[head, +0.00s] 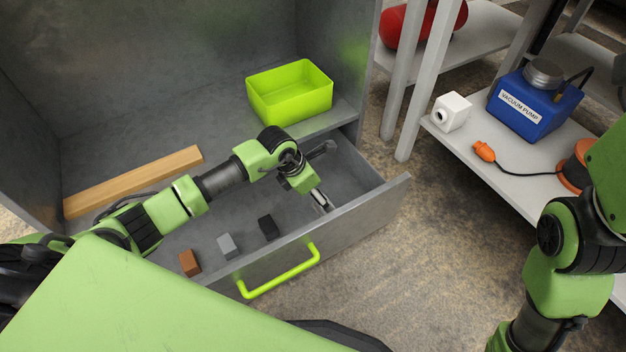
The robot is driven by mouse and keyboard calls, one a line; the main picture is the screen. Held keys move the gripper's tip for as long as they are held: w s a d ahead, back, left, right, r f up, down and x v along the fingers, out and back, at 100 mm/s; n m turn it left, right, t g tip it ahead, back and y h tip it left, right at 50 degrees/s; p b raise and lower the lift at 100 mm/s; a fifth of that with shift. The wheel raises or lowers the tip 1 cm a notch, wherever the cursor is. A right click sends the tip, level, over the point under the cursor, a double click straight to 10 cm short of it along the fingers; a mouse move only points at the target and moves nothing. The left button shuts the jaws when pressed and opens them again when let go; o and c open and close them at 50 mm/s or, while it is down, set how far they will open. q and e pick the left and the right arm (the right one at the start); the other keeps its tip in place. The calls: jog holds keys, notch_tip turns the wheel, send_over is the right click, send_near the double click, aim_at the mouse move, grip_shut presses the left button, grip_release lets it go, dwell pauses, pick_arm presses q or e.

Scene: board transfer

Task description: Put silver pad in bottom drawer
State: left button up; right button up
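An open drawer (372,205) with a bright green handle (282,272) extends from the base of a grey metal cabinet. Three small blocks sit inside it near the front wall: a brown one (190,262), a grey one (228,246) and a black one (268,227). The grey block looks most like the silver pad, though I cannot be sure. My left gripper (322,200) points down into the drawer's right part, right of the black block. Its fingertips look silvery and small; I cannot tell whether they hold anything. My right arm shows at the right edge; its gripper is out of frame.
A lime green bin (289,92) stands on the cabinet shelf above the drawer. A wooden strip (135,180) lies at the left. On the right, a shelf holds a white device (451,111), a blue vacuum pump (535,104) and an orange-tipped cable (484,151).

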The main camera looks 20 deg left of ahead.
pick_arm(q)
jog(key=shift+p+v, duration=0.65)
jog(key=shift+v, duration=0.95)
